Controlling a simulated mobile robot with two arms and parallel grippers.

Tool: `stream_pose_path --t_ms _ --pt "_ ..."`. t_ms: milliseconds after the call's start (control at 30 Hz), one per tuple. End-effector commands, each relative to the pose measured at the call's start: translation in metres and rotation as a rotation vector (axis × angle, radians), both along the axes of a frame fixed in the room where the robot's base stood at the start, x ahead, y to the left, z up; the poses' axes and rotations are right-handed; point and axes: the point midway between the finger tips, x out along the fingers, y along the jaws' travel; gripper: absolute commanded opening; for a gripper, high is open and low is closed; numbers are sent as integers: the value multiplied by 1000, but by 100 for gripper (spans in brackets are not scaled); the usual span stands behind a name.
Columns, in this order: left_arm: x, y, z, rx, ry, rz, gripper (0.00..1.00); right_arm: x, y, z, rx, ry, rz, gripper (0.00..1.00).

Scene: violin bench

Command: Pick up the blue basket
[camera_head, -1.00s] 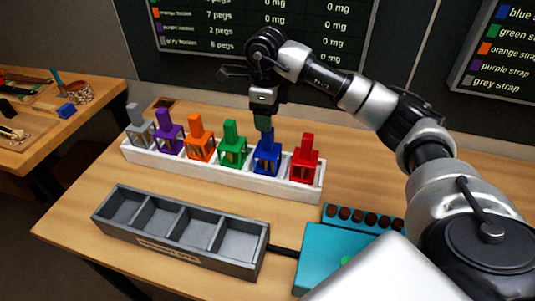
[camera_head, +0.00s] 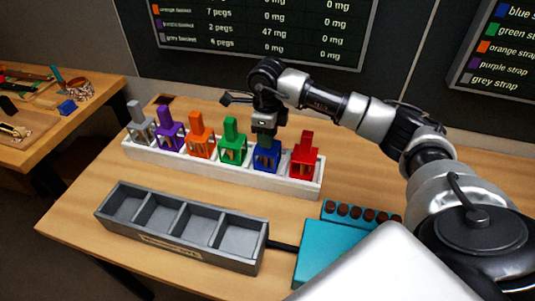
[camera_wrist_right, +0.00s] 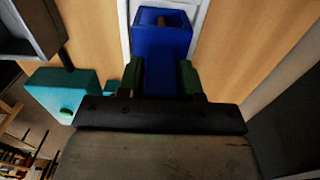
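The blue basket (camera_head: 267,158) sits in the white rack (camera_head: 228,172), between the green and red baskets. Its upright handle is mostly hidden by my right gripper (camera_head: 265,136) in the head view. In the right wrist view the blue basket (camera_wrist_right: 163,38) is straight ahead, and the fingers of my right gripper (camera_wrist_right: 163,78) stand on either side of its blue handle. I cannot tell whether the fingers press on the handle or leave a small gap. My left gripper is not in view.
Beside it stand the green basket (camera_head: 232,147) and red basket (camera_head: 304,160). Orange, purple and grey baskets fill the rack's left. A grey four-slot tray (camera_head: 181,240) and a teal box (camera_head: 326,250) lie in front. Screens stand behind the bench.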

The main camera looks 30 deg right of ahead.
Motion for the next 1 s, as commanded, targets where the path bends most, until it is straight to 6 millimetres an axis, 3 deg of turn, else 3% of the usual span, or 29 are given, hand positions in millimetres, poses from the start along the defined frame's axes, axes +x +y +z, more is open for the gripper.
stream_pose_path --t_ms 33,200,233,667,1000 --pt "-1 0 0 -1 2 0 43 0 0 0 0 0 0 27" --pt "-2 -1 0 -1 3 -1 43 0 0 0 0 0 0 1" --pt "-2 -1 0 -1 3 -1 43 0 0 0 0 0 0 0" --pt "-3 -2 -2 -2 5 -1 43 1 0 8 1 -4 0 0" --pt "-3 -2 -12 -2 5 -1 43 1 0 72 2 -8 0 0"
